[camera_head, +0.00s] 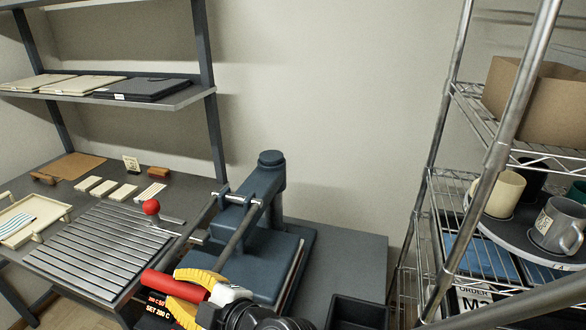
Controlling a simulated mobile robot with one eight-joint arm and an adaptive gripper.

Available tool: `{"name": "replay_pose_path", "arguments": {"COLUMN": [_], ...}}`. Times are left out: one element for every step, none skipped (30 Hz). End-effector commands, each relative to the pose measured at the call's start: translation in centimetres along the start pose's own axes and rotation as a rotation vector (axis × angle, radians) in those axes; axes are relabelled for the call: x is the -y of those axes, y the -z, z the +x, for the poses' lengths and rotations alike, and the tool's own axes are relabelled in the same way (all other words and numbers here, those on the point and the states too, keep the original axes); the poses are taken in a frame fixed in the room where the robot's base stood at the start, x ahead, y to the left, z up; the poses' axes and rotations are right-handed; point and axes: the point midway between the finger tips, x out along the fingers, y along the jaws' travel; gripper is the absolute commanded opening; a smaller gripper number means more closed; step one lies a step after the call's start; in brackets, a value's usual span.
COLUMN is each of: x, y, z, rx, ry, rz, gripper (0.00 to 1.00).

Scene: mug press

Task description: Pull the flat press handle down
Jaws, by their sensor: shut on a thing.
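The blue flat press (262,258) stands on the grey table in the lower middle. Its two grey lever bars run forward from the top to a red handle (160,282), which sits low in front of the press. A lit display (160,309) with red digits sits below the handle.
A slatted metal rack (105,250) and a red ball knob (151,207) are left of the press. A black bin (357,312) is at the lower right. A wire shelf unit with a grey mug (558,226) and a cream mug (499,194) stands right.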

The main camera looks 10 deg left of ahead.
Motion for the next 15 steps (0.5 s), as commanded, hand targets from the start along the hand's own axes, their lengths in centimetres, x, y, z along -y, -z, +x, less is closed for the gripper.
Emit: {"name": "replay_pose_path", "arguments": {"x": [0.46,0.49,0.52,0.54,0.56,0.57,0.57,0.58,0.60,0.60,0.61,0.63,0.64,0.62,0.58], "y": [-0.20,-0.21,-0.23,-0.24,-0.24,-0.26,-0.27,-0.28,-0.29,-0.30,-0.31,-0.32,-0.32,-0.32,-0.31], "z": [-0.01,-0.02,-0.03,-0.03,-0.04,-0.05,-0.06,-0.06,-0.07,-0.07,-0.07,-0.08,-0.08,-0.08,-0.07], "rx": [0.001,0.001,0.001,0.001,0.001,0.002,0.002,0.002,0.002,0.002,0.002,0.002,0.002,0.002,0.002], "ry": [0.011,0.011,0.012,0.013,0.013,0.013,0.013,0.013,0.013,0.013,0.013,0.013,0.014,0.013,0.012], "rz": [-0.003,-0.003,-0.003,-0.004,-0.004,-0.004,-0.004,-0.005,-0.005,-0.005,-0.005,-0.005,-0.005,-0.005,-0.004], "gripper": [0.00,0.00,0.00,0.00,0.00,0.00,0.00,0.00,0.00,0.00,0.00,0.36,0.45,0.51,0.51]}}
